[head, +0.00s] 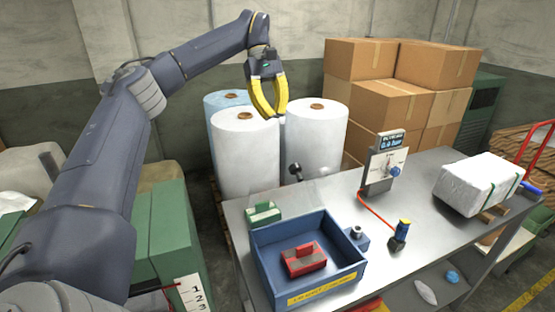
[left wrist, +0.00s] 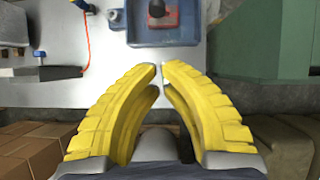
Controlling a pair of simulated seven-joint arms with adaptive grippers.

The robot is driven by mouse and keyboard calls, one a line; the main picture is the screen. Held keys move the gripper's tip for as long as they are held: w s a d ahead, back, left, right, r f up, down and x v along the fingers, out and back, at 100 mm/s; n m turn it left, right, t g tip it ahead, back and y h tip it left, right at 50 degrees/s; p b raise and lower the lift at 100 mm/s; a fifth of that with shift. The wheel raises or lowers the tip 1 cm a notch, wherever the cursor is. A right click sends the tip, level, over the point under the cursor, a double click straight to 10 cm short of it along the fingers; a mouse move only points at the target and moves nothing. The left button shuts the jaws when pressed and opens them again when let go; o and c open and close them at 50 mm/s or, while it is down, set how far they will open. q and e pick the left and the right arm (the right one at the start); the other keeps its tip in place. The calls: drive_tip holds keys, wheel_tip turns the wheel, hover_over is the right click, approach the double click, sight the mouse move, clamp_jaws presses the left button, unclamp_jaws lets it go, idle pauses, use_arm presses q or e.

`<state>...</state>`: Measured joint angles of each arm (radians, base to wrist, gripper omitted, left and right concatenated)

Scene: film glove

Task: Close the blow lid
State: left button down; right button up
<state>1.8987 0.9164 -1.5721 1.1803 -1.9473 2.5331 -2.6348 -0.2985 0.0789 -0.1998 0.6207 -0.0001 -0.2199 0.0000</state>
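No part is clearly recognisable as the blow lid. In the head view, a gauge post (head: 383,165) with a small display and blue knob stands on the metal table (head: 330,197). A red hose (head: 374,209) runs from it to a dark fitting with a blue and yellow top (head: 402,232). A blue tray (head: 259,256) holds a red block (head: 303,260). My left gripper (head: 276,116) is high over the white rolls behind the table, its yellow fingertips almost together and nothing between them. It also shows in the left wrist view (left wrist: 160,65). My right gripper is out of view.
A small blue block with a metal top (head: 356,237) touches the tray's right side. A green block (head: 263,213) is behind it. A white wrapped bale (head: 478,184) lies at the right. White rolls (head: 245,157) and stacked cartons (head: 386,108) stand behind the table.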

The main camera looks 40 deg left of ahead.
use_arm(q)
drive_tip(key=s+d+r+x, duration=0.1)
drive_tip(key=x, duration=1.1)
drive_tip(key=shift+s+d, duration=0.3)
drive_tip(key=shift+d, duration=0.2)
drive_tip(key=shift+f, duration=0.1)
